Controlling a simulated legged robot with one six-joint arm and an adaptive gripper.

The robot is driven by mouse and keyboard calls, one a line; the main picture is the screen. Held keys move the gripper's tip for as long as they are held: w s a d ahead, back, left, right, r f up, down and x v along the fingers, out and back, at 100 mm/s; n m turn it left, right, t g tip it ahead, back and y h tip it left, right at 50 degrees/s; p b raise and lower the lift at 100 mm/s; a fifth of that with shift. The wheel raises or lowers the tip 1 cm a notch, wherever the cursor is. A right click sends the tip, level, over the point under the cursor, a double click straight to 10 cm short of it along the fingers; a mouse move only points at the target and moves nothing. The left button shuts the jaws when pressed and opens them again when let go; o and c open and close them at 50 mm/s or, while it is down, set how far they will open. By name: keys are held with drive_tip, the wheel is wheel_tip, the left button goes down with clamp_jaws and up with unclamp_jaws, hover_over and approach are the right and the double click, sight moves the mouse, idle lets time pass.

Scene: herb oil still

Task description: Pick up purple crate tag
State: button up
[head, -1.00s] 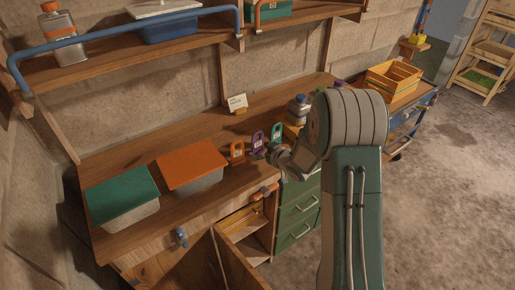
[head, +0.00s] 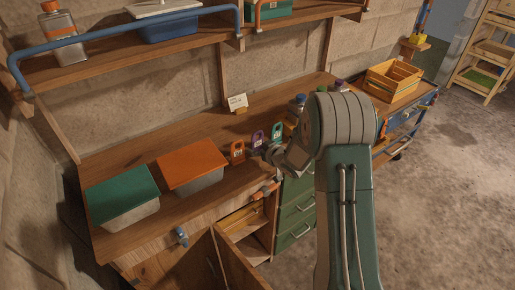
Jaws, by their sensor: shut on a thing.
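The purple crate tag (head: 257,140) stands upright near the front edge of the workbench, between an orange tag (head: 237,152) and a teal tag (head: 277,132). My gripper (head: 268,151) is at the lower part of the purple tag, reaching in from the right, and is shut on it. My gripper covers the tag's lower end, so I cannot tell whether it still touches the bench.
A bin with an orange lid (head: 190,162) and a bin with a green lid (head: 122,190) stand on the left of the workbench (head: 190,120). A white card (head: 237,102) stands behind the tags. A cabinet door (head: 237,262) hangs open below. A wooden crate (head: 393,78) sits at the right.

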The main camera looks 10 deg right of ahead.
sight(258, 141)
drive_tip(key=r, duration=0.3)
drive_tip(key=shift+s+r, duration=0.2)
drive_tip(key=shift+r, duration=0.2)
drive_tip(key=s+r, duration=0.9)
drive_tip(key=s, duration=0.4)
drive_tip(key=shift+s+d, duration=0.25)
drive_tip(key=shift+s, duration=0.05)
